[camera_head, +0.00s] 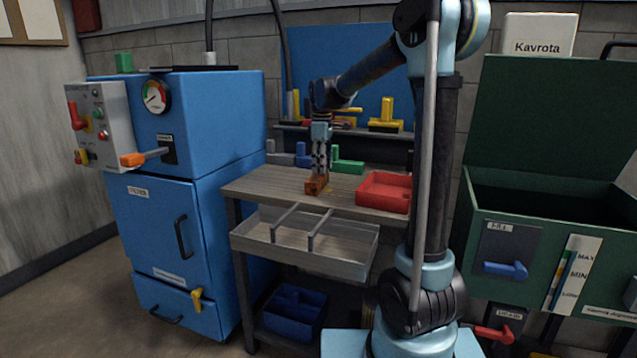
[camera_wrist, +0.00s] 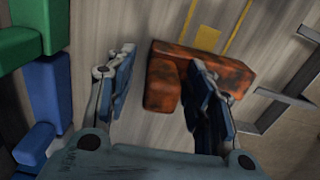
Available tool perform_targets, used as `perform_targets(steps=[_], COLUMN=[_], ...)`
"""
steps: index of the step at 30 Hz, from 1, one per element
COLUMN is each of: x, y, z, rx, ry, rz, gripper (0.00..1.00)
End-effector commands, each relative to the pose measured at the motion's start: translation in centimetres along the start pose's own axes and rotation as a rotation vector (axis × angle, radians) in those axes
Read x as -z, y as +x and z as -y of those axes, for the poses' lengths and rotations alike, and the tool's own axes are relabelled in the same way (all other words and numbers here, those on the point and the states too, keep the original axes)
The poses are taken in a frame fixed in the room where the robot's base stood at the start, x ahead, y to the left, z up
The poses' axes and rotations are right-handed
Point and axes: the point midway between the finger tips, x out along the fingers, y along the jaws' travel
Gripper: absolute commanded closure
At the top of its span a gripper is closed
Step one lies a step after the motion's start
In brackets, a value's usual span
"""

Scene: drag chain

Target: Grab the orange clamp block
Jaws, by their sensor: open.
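The orange clamp block (camera_head: 316,186) lies on the wooden workbench (camera_head: 255,184). It is a worn L-shaped block in the wrist view (camera_wrist: 163,84). My gripper (camera_head: 320,171) points down at it from above. In the wrist view my gripper (camera_wrist: 161,60) is open, with its two fingers apart. One leg of the block lies in the gap between the fingers, closer to the right finger. The other part runs right, partly hidden behind that finger. Whether the right finger touches the block I cannot tell.
A red tray (camera_head: 384,191) stands right of the block. A green block (camera_head: 348,167) and a blue block (camera_head: 302,152) stand behind it. Yellow markings (camera_wrist: 209,42) lie beside the block. An open divided drawer (camera_head: 345,262) juts out below the bench front.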

Motion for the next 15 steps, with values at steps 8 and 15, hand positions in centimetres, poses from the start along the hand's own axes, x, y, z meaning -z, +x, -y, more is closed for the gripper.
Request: perform_targets(steps=[8,15], x=[-0.03,-0.11], y=[-0.02,-0.04], z=[-0.04,-0.09], rx=[0.000,0.000], ry=[0.001,0.002], rz=[0.000,0.000], gripper=[0.83,1.00])
